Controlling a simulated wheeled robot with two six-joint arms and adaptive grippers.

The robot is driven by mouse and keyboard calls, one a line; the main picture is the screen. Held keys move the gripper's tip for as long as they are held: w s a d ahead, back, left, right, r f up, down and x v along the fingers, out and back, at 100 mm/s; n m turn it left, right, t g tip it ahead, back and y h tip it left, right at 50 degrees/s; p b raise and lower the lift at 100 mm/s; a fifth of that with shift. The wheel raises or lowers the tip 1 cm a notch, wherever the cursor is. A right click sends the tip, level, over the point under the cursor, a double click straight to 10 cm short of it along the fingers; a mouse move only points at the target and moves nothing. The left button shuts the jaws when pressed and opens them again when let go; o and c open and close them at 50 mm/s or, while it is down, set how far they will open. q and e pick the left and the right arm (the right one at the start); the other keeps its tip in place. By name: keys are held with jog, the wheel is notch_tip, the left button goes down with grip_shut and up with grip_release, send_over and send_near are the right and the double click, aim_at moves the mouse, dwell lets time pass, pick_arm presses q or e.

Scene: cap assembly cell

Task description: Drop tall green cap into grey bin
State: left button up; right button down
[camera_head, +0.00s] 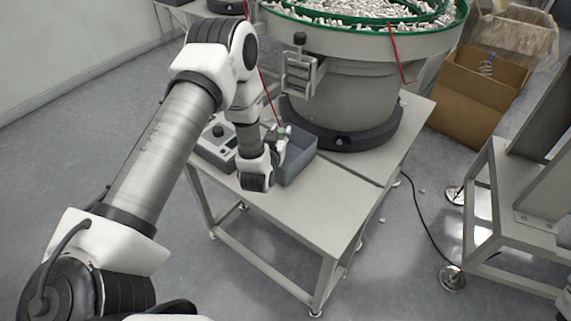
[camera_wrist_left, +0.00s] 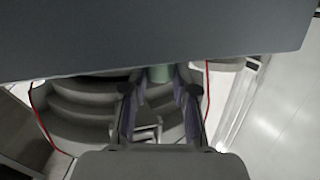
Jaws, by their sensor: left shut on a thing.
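The grey bin (camera_head: 303,158) stands on the table beside the round feeder. My left gripper (camera_head: 283,131) is at the bin's left side, near its rim. It is shut on the tall green cap (camera_head: 280,132), which shows only as a small green spot there. In the left wrist view the cap (camera_wrist_left: 160,74) sits between the two fingertips (camera_wrist_left: 160,88), its upper part cut off by a large grey surface (camera_wrist_left: 150,35) that looks like the bin. I cannot tell whether the cap is over the bin's opening. My right gripper is not in view.
The bowl feeder (camera_head: 345,85) with a green rim full of small white parts stands behind the bin. A control box (camera_head: 214,150) is left of my gripper. The table's front part (camera_head: 300,215) is clear. A cardboard box (camera_head: 480,95) stands at the right.

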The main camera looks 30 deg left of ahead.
pick_arm(q)
jog(key=shift+f, duration=0.1)
jog(key=o, duration=0.9)
jog(key=shift+c, duration=0.2)
jog(key=shift+s, duration=0.1)
jog(key=v, duration=1.2)
jog(key=shift+f, duration=0.1)
jog(key=s+d+f+m+g+h+p, duration=0.3)
jog(key=s+d+f+g+h+p, duration=0.15)
jog(key=s+d+f+g, duration=0.45)
jog(key=s+f+g, duration=0.2)
jog(key=s+g, duration=0.1)
jog(key=s, duration=0.5)
jog(key=s+d+f+g, duration=0.1)
jog(key=s+f+g, duration=0.1)
jog(key=s, duration=0.6)
jog(key=shift+f+g, duration=0.4)
jog(key=shift+f, duration=0.15)
